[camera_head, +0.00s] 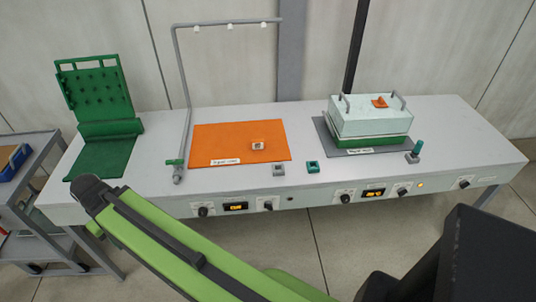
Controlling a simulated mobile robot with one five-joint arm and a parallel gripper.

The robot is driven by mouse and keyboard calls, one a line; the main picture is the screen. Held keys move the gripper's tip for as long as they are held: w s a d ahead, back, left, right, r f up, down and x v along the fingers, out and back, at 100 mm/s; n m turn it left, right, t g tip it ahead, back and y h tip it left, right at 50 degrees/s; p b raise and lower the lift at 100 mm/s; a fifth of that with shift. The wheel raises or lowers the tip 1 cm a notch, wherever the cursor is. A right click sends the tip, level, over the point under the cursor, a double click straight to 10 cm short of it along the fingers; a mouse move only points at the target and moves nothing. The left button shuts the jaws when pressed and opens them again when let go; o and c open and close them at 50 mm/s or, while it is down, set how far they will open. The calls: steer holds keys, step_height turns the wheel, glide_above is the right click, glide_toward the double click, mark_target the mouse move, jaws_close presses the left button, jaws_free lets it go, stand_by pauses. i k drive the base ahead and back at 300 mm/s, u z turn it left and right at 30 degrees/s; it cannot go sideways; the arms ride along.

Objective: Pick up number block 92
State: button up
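No number can be read on any block from here, so I cannot tell which one is number block 92. A small block with a pale top (257,145) sits on the orange mat (215,138), near its front right part. A small grey block (279,169) stands on the bench just in front of the mat. A small teal block (313,167) stands to its right, near the front edge. My green arm crosses the lower part of the view, and a dark part of me fills the lower right. My gripper's fingers cannot be made out.
A pale bench (165,130) carries a green pegged stand (96,95), a grey pipe frame (184,85) and a lidded box (370,118) on a grey mat. Knobs and displays line the bench front. A shelf cart (30,190) stands left.

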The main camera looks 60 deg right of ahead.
mark_target(256, 144)
steer(key=z, duration=0.2)
steer(key=i, duration=0.9)
steer(key=u, duration=0.1)
